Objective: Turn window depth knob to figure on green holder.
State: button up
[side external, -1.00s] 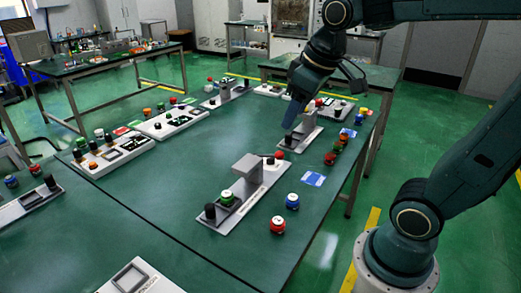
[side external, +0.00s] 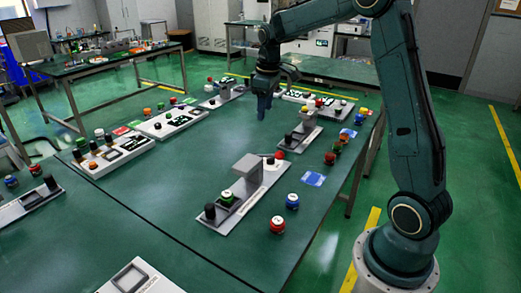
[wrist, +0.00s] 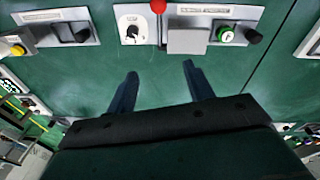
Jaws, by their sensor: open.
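A grey panel (side external: 262,197) stands on the near part of the green table, with a raised grey block (side external: 247,168), a green knob or holder (side external: 227,197) and a black knob (side external: 210,210). The wrist view shows the green piece with a white top (wrist: 226,35), the black knob (wrist: 253,37), the block (wrist: 188,40) and a white plate with a small dial (wrist: 133,28). Labels are too small to read, so I cannot tell which is the window depth knob. My gripper (side external: 264,116) is open and empty above the table, apart from the panel; both fingers show in the wrist view (wrist: 156,80).
A red knob (side external: 279,155) is by the panel's far end. A second panel (side external: 300,137) with a black knob lies behind. Loose red (side external: 277,225) and blue (side external: 292,201) pieces and a blue card (side external: 313,179) lie to the right. The table's left middle is clear.

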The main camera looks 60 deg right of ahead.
jog(key=g, duration=0.1)
send_over(271, 160)
jog(key=d, duration=0.1)
notch_tip(271, 160, down, 10)
jog(key=shift+w+d+n+y, duration=0.15)
jog(key=shift+w+n+y, duration=0.15)
jog(key=shift+w+n, duration=0.15)
jog(key=shift+f, duration=0.15)
notch_tip(271, 160, down, 14)
jog(key=shift+r, duration=0.25)
jog(key=c, duration=1)
